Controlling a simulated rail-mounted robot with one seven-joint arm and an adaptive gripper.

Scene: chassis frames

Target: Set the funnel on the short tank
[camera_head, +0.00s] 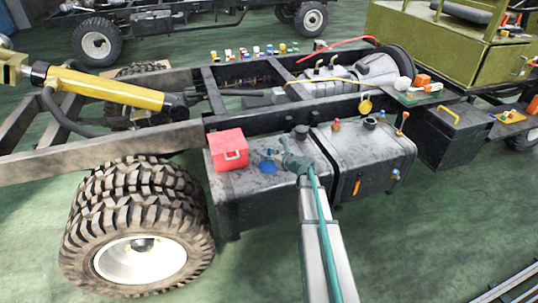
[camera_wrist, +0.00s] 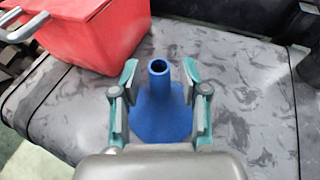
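The blue funnel (camera_head: 267,166) stands wide end down on the flat top of the left dark grey tank (camera_head: 240,198). In the wrist view the funnel (camera_wrist: 158,112) has its narrow spout pointing up toward the camera. My gripper (camera_head: 281,158) is just over that tank, beside the funnel in the head view. In the wrist view my gripper's fingers (camera_wrist: 158,88) are apart, one on each side of the funnel, with gaps beside the spout. A second dark tank (camera_head: 350,160) sits to the right, with an open round neck (camera_head: 370,122) on top.
A red box (camera_head: 229,150) stands on the left tank, left of the funnel; it also shows in the wrist view (camera_wrist: 92,32). Red and orange-topped fittings rise from the right tank. Chassis rails (camera_head: 120,143) run behind. A large tyre (camera_head: 135,230) stands left.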

